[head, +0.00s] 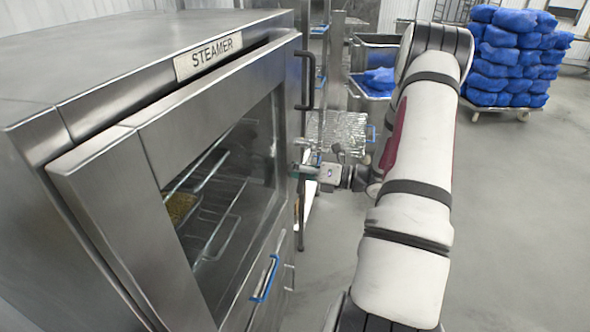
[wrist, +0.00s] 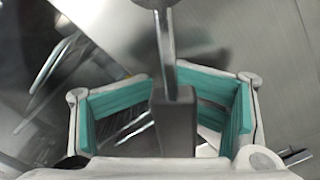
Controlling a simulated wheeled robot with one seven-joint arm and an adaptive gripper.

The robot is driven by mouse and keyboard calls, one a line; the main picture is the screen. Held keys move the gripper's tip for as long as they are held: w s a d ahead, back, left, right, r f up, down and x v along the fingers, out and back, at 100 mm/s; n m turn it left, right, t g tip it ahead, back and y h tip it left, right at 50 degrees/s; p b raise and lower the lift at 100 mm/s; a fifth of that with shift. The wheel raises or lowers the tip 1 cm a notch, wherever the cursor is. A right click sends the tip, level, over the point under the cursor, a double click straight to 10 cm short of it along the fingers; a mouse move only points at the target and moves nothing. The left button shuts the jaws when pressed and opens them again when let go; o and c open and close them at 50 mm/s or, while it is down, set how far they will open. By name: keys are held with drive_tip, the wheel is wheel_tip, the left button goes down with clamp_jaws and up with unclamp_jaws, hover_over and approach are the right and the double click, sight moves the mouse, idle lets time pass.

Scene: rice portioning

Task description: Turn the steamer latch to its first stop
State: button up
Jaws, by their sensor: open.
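The steamer (head: 150,60) fills the left of the head view, with its name plate on top and a glass-fronted door (head: 150,150). The steamer latch shows in the wrist view as a metal lever with a dark grey grip (wrist: 175,120), hanging from a round metal part at the top edge. My gripper (head: 303,170) is at the right edge of the door in the head view, where the latch itself cannot be made out. In the wrist view my gripper (wrist: 167,110) is open, its teal pads on either side of the grey grip. Contact cannot be told.
A black handle (head: 305,80) stands out above my gripper, and a blue handle (head: 265,279) is low on the steamer front. Racks with a pan of yellow food (head: 180,207) show through the glass. Blue sacks (head: 515,50) are stacked on a cart at the back right. Floor at right is clear.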

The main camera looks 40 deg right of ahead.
drive_tip(key=shift+s+d, duration=0.2)
drive_tip(key=shift+d, duration=0.05)
idle(0.3)
drive_tip(key=v, duration=0.7)
drive_tip(key=shift+s+d, duration=0.15)
drive_tip(key=shift+s, duration=0.25)
